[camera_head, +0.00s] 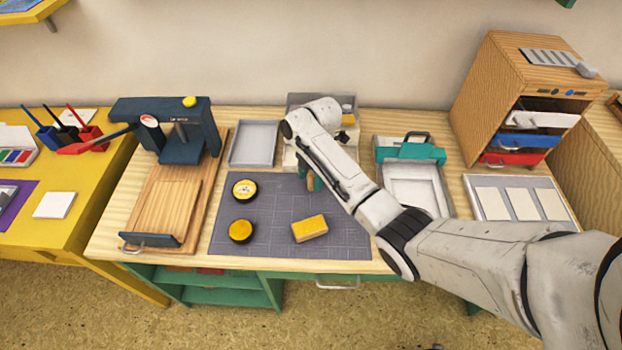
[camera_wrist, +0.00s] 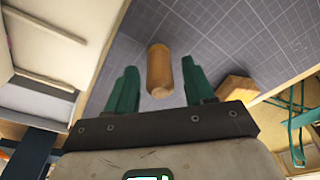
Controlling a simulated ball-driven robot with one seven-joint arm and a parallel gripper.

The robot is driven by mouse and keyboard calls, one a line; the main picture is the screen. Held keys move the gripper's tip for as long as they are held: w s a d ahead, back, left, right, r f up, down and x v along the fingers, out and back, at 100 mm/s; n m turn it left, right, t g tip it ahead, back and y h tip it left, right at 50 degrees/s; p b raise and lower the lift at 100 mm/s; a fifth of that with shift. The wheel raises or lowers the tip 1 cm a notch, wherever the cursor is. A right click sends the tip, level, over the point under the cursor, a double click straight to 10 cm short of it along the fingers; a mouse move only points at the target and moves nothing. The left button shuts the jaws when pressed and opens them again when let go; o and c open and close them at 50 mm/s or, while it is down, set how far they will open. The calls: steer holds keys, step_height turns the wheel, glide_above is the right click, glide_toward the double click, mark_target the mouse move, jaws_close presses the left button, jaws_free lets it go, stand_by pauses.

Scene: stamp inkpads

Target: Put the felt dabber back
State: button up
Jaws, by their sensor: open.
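The felt dabber looks like a wooden cylinder with a rounded end (camera_wrist: 158,62). In the wrist view it stands out between the two green fingers of my gripper (camera_wrist: 158,80), over the grey gridded mat (camera_wrist: 215,35). The fingers are apart, with a gap on each side of the dabber. I cannot tell how far it is below the fingertips. In the head view a small brown piece of the dabber (camera_head: 310,181) shows beside my arm at the mat's back edge. My arm hides most of the gripper there.
A grey tray (camera_head: 254,143) and a dark press (camera_head: 185,130) are left; a teal-handled frame (camera_head: 408,152) is right.

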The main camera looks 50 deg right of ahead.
step_height(320, 180, up, 11)
steer(key=d, duration=0.2)
steer(key=s+a+f+m, duration=0.2)
steer(key=s+a, duration=0.1)
steer(key=a, duration=0.2)
steer(key=s+a+f+m, duration=0.3)
steer(key=s+a, duration=0.1)
steer(key=a, duration=0.2)
steer(key=s+a+f+m, duration=0.3)
steer(key=a, duration=0.2)
steer(key=shift+s+a+t, duration=0.2)
steer(key=shift+s+t, duration=0.1)
steer(key=s+m, duration=0.1)
steer(key=s, duration=0.1)
steer(key=s+a+m, duration=0.1)
steer(key=s+m, duration=0.1)
steer(key=s+a+m, duration=0.1)
steer(key=s, duration=0.2)
steer(key=shift+f+h, duration=0.3)
steer(key=shift+f, duration=0.1)
steer(key=s+d+r+m+h, duration=0.1)
steer(key=s+m, duration=0.4)
steer(key=s, duration=0.3)
steer(key=shift+s+d+r, duration=0.3)
steer(key=shift+s+r, duration=0.1)
